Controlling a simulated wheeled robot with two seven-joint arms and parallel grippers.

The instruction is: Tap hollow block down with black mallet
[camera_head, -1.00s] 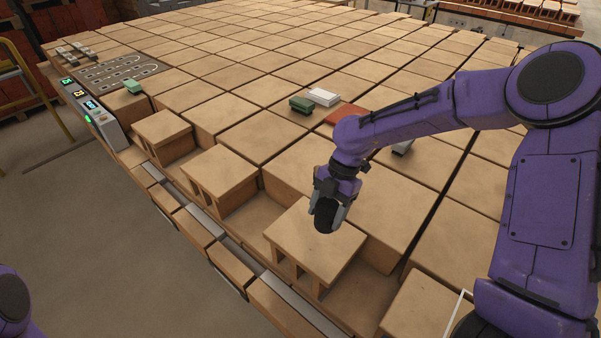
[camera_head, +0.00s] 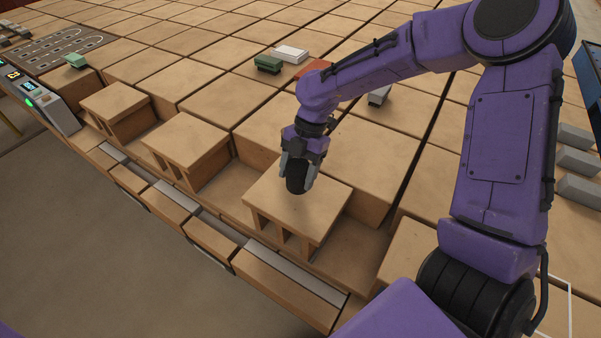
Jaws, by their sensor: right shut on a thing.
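A tan hollow block (camera_head: 318,207) with openings in its front side stands near the front edge of the block layer. My right gripper (camera_head: 297,180) is shut on the black mallet (camera_head: 296,177), whose rounded dark head shows between the fingers. The mallet is over the back left part of the block's top. I cannot tell whether it touches the top. The mallet's handle is hidden. My left gripper is out of view.
Two more hollow blocks (camera_head: 188,139) (camera_head: 115,104) stand to the left along the same edge. Green (camera_head: 268,64) and white (camera_head: 290,54) small items and a red piece (camera_head: 316,66) lie behind. Grey bricks (camera_head: 577,160) are at the right. The floor at front left is clear.

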